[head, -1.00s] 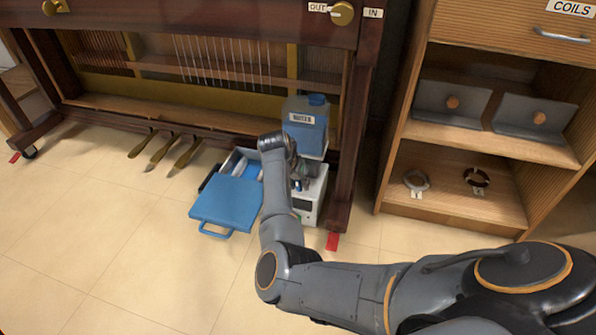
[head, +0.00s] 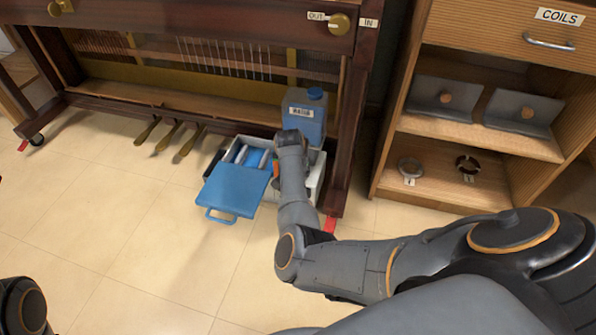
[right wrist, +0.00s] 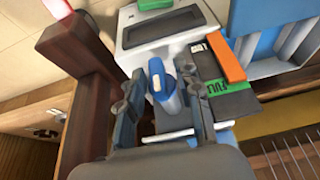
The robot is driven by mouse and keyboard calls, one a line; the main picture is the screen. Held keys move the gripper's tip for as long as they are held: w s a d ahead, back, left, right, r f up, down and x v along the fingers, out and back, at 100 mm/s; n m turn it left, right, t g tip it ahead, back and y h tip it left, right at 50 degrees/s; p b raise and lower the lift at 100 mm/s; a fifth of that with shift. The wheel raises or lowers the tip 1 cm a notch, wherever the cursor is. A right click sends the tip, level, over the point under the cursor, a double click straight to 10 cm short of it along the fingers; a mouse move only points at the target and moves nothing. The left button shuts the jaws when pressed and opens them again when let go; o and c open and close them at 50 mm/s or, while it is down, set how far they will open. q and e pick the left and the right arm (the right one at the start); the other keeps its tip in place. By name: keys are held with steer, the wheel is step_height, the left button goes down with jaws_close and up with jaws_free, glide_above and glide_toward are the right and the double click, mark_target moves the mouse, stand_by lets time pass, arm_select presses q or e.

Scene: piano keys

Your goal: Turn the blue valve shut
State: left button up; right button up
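In the right wrist view, a small blue valve handle (right wrist: 165,86) with a pale mark stands beside a white box-shaped unit (right wrist: 163,36) with a dark panel. My right gripper (right wrist: 176,66) is open, with one finger on each side of the valve. The right finger is close to the handle; I cannot tell whether it touches. In the head view the white unit (head: 317,190) stands low by the cabinet's right leg, and my right forearm and wrist hide the valve and the gripper. My left gripper is out of view; only a dark part of my left arm shows at the lower left.
A blue jug (head: 304,117) stands behind my right wrist. A blue lid or tray (head: 235,187) lies left of the wrist. An orange block (right wrist: 226,57) and a green-labelled dark part (right wrist: 232,86) sit close right of the gripper. Wooden shelves (head: 470,140) stand right. The floor in front is clear.

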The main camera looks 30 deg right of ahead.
steer(key=shift+r, duration=0.1)
step_height(320, 180, up, 10)
steer(key=shift+f, duration=0.1)
stand_by(0.5)
stand_by(0.4)
